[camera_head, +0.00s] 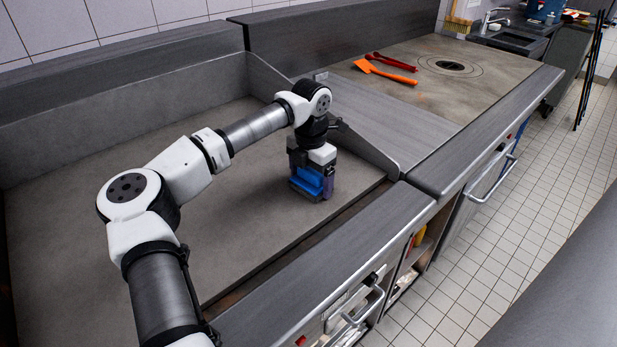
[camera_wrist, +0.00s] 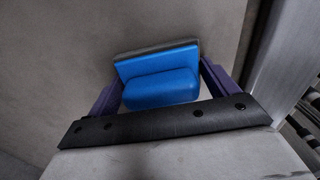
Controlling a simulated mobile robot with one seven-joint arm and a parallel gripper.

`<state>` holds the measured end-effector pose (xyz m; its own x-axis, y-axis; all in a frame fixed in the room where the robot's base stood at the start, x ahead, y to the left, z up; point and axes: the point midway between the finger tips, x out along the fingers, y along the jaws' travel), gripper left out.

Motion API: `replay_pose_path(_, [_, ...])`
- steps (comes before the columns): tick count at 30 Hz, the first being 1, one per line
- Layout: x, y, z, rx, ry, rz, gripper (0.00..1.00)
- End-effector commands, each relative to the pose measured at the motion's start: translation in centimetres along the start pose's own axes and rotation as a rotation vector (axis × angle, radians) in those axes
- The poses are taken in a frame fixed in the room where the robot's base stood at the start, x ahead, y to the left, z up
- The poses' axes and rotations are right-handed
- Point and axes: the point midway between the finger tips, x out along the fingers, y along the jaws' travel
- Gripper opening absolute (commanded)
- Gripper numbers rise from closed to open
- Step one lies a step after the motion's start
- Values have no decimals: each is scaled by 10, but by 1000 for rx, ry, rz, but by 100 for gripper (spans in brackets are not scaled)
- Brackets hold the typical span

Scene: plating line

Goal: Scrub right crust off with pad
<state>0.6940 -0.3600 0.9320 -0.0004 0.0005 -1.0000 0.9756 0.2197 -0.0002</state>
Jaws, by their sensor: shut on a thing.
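A blue pad (camera_head: 309,181) with a darker scrubbing face is held in my gripper (camera_head: 314,184), low over the griddle plate (camera_head: 240,205) near its right end. In the wrist view the blue pad (camera_wrist: 160,80) sits between the two purple fingers of my gripper (camera_wrist: 162,92), which are shut on it. Its dark face points down at the plate. I cannot tell for sure whether it touches the metal. No crust shows clearly on the plate in either view; the area under the pad is hidden.
A grey side wall (camera_head: 300,105) bounds the plate on the right. Beyond it, an orange spatula (camera_head: 385,71) and a red utensil (camera_head: 392,61) lie on a second cooktop (camera_head: 440,95). A front ledge (camera_head: 330,255) runs along the near edge. The plate's left part is clear.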

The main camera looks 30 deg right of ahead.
Motion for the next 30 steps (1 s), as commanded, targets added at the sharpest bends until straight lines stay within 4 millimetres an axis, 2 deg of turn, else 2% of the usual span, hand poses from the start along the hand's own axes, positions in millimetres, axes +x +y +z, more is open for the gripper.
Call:
replay_pose_path(3, [-6, -1, 0, 0, 1, -1, 61])
replay_pose_path(6, [-26, -2, 0, 1, -2, 1, 61])
replay_pose_path(21, [-71, -4, -1, 1, -1, 1, 61])
replay_pose_path(30, [-81, -5, -2, 1, 0, 0, 61])
